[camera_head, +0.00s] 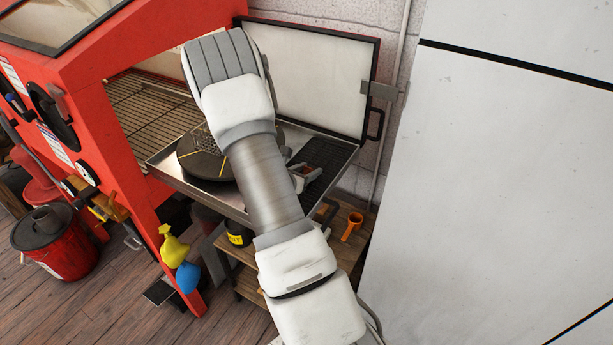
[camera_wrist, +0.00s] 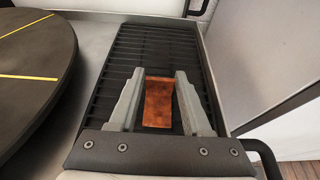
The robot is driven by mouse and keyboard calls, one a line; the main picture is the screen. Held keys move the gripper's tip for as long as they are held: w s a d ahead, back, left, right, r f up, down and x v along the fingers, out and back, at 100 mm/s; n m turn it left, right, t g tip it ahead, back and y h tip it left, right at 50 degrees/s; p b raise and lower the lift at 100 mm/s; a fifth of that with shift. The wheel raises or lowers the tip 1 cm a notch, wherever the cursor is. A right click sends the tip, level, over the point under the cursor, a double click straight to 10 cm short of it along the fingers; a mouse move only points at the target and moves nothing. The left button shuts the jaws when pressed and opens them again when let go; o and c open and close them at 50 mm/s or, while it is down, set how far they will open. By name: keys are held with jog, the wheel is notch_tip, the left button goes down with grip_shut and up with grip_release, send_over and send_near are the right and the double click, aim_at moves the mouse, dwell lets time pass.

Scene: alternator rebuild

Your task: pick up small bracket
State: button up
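The small bracket (camera_wrist: 158,104) is a rusty orange-brown piece in the wrist view. It sits between the two grey fingers of my gripper (camera_wrist: 160,76), over the black slatted mat (camera_wrist: 190,42). The fingers stand apart, one on each side of the bracket, and their tips are very close to its sides. I cannot tell whether they touch it, or whether it rests on the mat. In the head view my gripper (camera_head: 297,174) is over the right part of the metal tray, and a small reddish patch of the bracket (camera_head: 305,170) shows by the fingers.
A round dark turntable (camera_head: 190,160) with yellow lines is left of my gripper on the metal tray (camera_head: 166,172). An open white door panel (camera_head: 318,92) stands behind. A red cabinet (camera_head: 110,60) is at left.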

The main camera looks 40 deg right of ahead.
grip_shut()
jog(key=shift+r, duration=0.15)
